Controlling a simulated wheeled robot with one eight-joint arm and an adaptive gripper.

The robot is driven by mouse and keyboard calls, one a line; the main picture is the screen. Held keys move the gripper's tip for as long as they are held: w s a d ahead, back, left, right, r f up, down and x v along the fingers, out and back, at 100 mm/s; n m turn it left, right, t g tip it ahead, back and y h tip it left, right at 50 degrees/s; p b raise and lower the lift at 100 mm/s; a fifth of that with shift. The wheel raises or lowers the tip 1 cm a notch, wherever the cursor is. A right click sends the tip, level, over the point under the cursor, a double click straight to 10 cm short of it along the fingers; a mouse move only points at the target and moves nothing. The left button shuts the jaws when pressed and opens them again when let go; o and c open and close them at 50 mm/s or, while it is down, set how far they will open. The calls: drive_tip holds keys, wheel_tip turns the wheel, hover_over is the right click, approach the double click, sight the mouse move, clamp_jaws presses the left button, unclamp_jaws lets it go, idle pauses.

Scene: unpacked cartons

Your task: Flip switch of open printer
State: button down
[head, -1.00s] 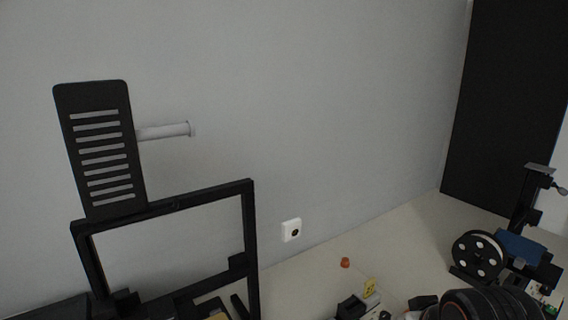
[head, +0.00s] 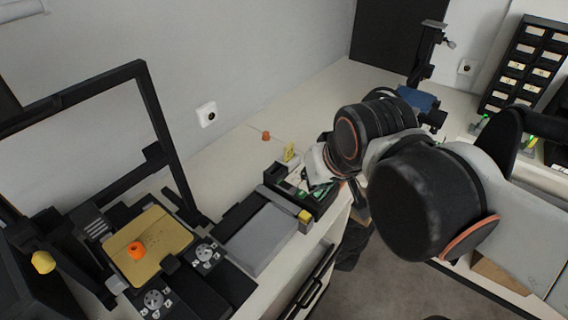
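The open-frame printer stands at the left of the head view, with its black upright frame (head: 160,120), yellow print bed (head: 150,247) and a small orange piece (head: 136,250) on the bed. A grey-topped unit (head: 262,240) sits beside it, with an open black box holding green circuitry (head: 293,190) at its far end. I cannot make out the switch. My arm reaches in from the right, and its end is beyond the printer's right side, near the open box. My gripper (head: 350,190) is mostly hidden behind my arm's links; its fingers cannot be read.
The bench (head: 310,95) is clear towards the back. Another black device (head: 428,60) and a drawer cabinet (head: 522,65) stand at the back right. The floor shows below the bench.

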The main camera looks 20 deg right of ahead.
drive_tip(key=w+r+m+g+p, duration=0.2)
drive_tip(key=w+m+g, duration=0.25)
drive_tip(key=w, duration=0.45)
drive_tip(key=m+g+p, duration=0.2)
drive_tip(key=m+g, duration=0.1)
drive_tip(key=m, duration=0.3)
hover_over(291, 184)
drive_tip(key=w+a, duration=0.1)
drive_tip(key=w, duration=0.1)
wheel_tip(291, 184, down, 4)
drive_tip(key=shift+w+r+h, duration=0.15)
drive_tip(key=shift+h, duration=0.25)
drive_tip(key=f+b, duration=0.1)
drive_tip(key=f, duration=0.3)
drive_tip(key=s+f+b, duration=0.1)
drive_tip(key=f+b, duration=0.1)
drive_tip(key=f, duration=0.3)
drive_tip(key=f+b, duration=0.1)
drive_tip(key=f, duration=0.3)
drive_tip(key=shift+s+d+f+b, duration=0.2)
drive_tip(key=shift+d+f+b, duration=0.2)
drive_tip(key=shift+f, duration=0.1)
